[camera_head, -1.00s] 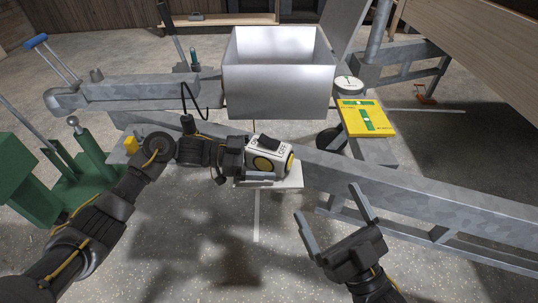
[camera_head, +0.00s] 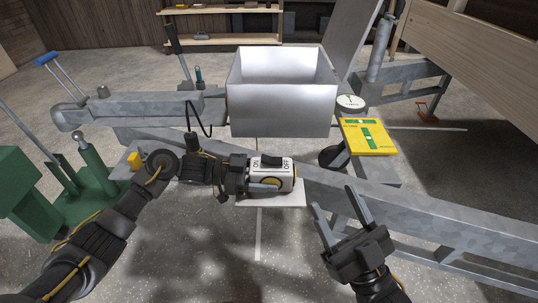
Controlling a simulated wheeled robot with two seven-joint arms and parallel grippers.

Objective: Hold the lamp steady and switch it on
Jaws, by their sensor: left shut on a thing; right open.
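An open metal box (camera_head: 280,108) stands behind the lamp. A yellow level card (camera_head: 367,137) and a round white gauge (camera_head: 351,102) are to the right. The grey trailer beam (camera_head: 430,205) runs to the lower right. Green jack parts (camera_head: 30,195) stand at left.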

